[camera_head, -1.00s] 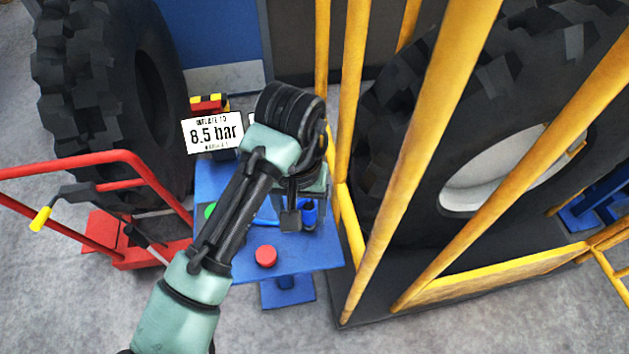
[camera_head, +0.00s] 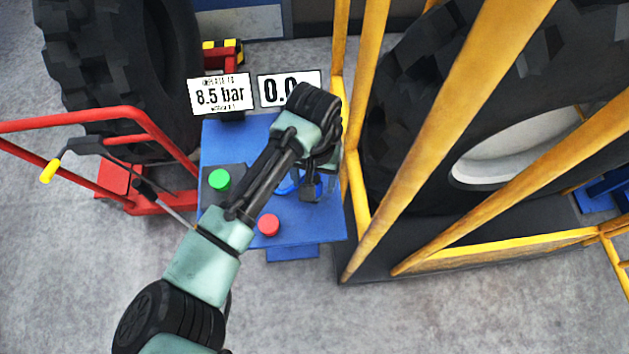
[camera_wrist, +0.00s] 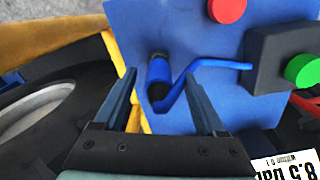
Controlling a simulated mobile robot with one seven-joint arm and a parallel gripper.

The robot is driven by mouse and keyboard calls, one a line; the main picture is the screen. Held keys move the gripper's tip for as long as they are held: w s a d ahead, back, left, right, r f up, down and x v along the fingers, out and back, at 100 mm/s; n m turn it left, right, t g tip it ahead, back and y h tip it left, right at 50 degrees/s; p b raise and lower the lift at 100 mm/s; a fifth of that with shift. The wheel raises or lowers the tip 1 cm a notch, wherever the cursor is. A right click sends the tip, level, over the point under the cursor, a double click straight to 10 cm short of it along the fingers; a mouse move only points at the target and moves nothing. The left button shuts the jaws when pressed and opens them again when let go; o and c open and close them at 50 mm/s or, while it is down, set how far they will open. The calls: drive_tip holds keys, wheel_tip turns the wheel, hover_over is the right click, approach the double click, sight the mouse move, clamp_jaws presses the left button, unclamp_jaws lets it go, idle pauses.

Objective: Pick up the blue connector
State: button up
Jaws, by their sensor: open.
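The blue connector (camera_wrist: 158,70) is a short blue cylinder with a dark end, standing on the blue table in the wrist view. A blue hose (camera_wrist: 205,70) bends away from beside it to the black box. My gripper (camera_wrist: 162,85) is open, with one finger on each side of the connector in that view. I cannot tell how far the fingertips are above it. In the head view my gripper (camera_head: 311,188) hangs over the right part of the blue table (camera_head: 222,140), and my arm hides most of the connector and hose.
A green button (camera_head: 219,179) on a black box and a red button (camera_head: 268,225) are on the table. Signs reading 8.5 bar (camera_head: 221,95) and 0.0 (camera_head: 273,91) stand behind. A yellow cage (camera_head: 352,180) borders the right, a red hand truck (camera_head: 150,125) the left.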

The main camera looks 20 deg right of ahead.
wheel_tip(320, 180, down, 4)
drive_tip(key=shift+f+p, duration=0.1)
drive_tip(key=shift+p, duration=0.25)
clamp_jaws()
